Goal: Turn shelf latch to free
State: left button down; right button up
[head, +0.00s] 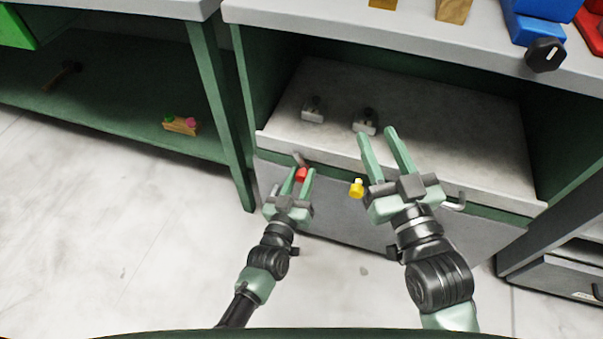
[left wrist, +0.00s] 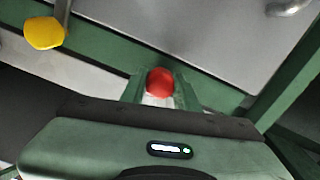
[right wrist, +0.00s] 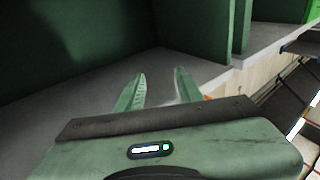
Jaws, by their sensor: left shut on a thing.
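A red knob (head: 301,175) with a short grey lever sits at the front edge of the grey shelf (head: 440,150), toward its left end. My left gripper (head: 299,178) is shut on this knob; the left wrist view shows the red knob (left wrist: 160,82) between the fingers. A yellow knob (head: 356,188) sits to the right on the same front, free of both grippers, and also shows in the left wrist view (left wrist: 44,33). My right gripper (head: 378,130) is open and empty above the shelf's front edge; its fingers (right wrist: 160,82) are apart in the right wrist view.
A metal handle (head: 456,203) is on the front at right. The green table leg (head: 222,115) stands left. The floor (head: 130,230) is clear.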

pick_arm(q)
jog(key=n, duration=0.2)
jog(key=shift+r+n+p, duration=0.1)
jog(key=shift+n+p, duration=0.2)
jog(key=shift+n, duration=1.9)
jog(key=shift+a+n, duration=0.1)
jog(key=shift+n, duration=2.5)
jog(key=shift+n+b, duration=0.3)
jog(key=shift+n, duration=0.4)
pick_arm(e)
jog(key=shift+d+f+g, duration=0.1)
jog(key=shift+f+g, duration=0.3)
jog(key=shift+f, duration=0.3)
jog(key=shift+f, duration=0.1)
